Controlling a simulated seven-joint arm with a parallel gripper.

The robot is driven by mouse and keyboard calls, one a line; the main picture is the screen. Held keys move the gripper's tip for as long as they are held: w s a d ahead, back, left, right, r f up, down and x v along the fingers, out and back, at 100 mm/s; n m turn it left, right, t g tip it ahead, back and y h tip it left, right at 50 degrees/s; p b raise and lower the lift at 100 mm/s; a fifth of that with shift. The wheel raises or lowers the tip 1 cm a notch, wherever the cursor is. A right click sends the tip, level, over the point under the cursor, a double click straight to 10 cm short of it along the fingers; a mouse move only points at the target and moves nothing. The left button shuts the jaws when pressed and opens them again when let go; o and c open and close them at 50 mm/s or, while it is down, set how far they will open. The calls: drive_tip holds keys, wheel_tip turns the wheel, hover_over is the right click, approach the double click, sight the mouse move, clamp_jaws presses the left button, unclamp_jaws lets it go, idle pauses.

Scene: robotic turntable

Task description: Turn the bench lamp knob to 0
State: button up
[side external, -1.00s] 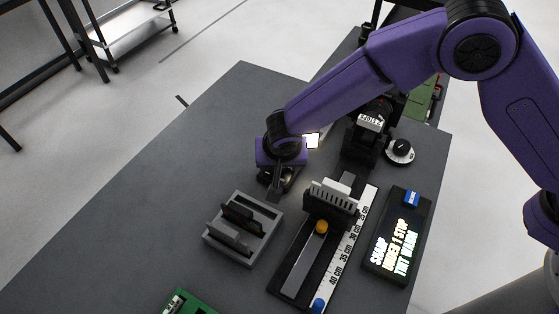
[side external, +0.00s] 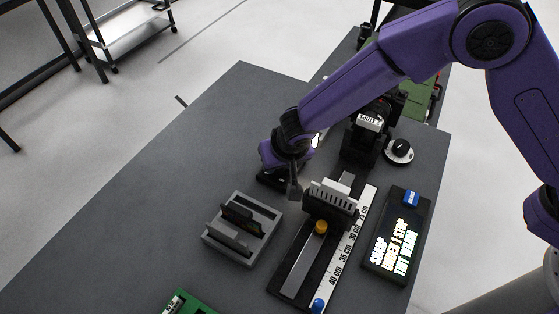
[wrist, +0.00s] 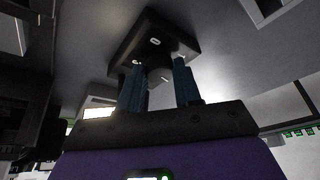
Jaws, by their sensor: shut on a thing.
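In the wrist view, a dark box (wrist: 155,38) with small white marks and a round knob (wrist: 158,73) stands in front of my gripper (wrist: 157,66). My gripper's two fingers stand on either side of this knob and are shut on it. In the side external view, the box (side external: 268,180) is a low black block on the bench, mostly covered by my gripper (side external: 282,181). The knob is hidden there. The number the knob points to cannot be read. A small bright lit patch (side external: 315,141) shows just behind my wrist.
A grey slotted holder (side external: 243,229) and a slider with a centimetre scale (side external: 347,250) stand close in front. A black display box (side external: 397,236), a white dial with black knob (side external: 400,151) and a dark camera-like device (side external: 364,143) are to the right. The bench's left side is clear.

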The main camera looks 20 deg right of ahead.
drive_tip(key=o, duration=1)
drive_tip(key=shift+o, duration=0.2)
drive_tip(key=v, duration=1.7)
drive_tip(key=shift+s+r, duration=0.15)
